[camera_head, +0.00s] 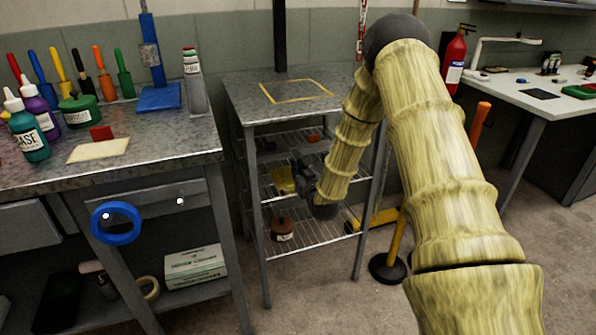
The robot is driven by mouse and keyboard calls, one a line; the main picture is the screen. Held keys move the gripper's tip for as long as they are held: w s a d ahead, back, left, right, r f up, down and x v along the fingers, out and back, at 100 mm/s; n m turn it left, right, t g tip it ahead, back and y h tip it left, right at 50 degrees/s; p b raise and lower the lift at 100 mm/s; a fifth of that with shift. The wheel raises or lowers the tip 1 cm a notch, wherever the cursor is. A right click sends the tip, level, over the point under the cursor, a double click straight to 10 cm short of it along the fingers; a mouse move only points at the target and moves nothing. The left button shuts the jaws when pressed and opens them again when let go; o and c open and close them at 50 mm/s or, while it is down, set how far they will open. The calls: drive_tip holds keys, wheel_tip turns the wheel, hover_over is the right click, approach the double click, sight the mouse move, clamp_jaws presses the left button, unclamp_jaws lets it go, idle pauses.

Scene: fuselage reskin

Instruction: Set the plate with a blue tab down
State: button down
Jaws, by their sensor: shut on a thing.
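My gripper (298,174) is a small dark shape inside the wire rack, near its middle shelf. It is shut on a yellowish plate (283,180), which shows just left of the fingers. The blue tab cannot be made out; the fingers may hide it. I cannot tell whether the plate touches the shelf. The rack (240,92) has a grey metal top with an empty yellow outlined rectangle (297,91).
A cream plate with a red tab (98,150) lies on the left bench (170,142) among bottles and tools. A brown pot (282,229) is on the rack's bottom shelf. A small red item (313,138) is on its upper shelf. A red extinguisher (455,60) hangs behind.

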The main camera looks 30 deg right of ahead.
drive_tip(key=c, duration=1.5)
unclamp_jaws()
drive_tip(key=shift+c, duration=0.2)
drive_tip(key=shift+r, duration=0.1)
drive_tip(key=f+p+v, duration=0.1)
drive_tip(key=v, duration=1.1)
drive_tip(key=s+a+f+n+g+y, duration=0.15)
drive_tip(key=s+a+f+g, duration=0.25)
drive_tip(key=s+a+f, duration=0.5)
drive_tip(key=s+a+f+g+y, duration=0.2)
drive_tip(key=s+a+f+g, duration=0.4)
drive_tip(key=f, duration=0.5)
drive_tip(key=s+a+f+g, duration=0.2)
drive_tip(key=s+a+f, duration=0.1)
drive_tip(key=s, duration=0.5)
drive_tip(key=s+a+f+g, duration=0.2)
drive_tip(key=s+a+f, duration=0.1)
drive_tip(key=s, duration=0.6)
drive_tip(key=s+a+f+g, duration=0.3)
drive_tip(key=s+a, duration=0.2)
drive_tip(key=s, duration=0.3)
drive_tip(key=shift+s+n+y, duration=0.35)
drive_tip(key=shift+s, duration=0.05)
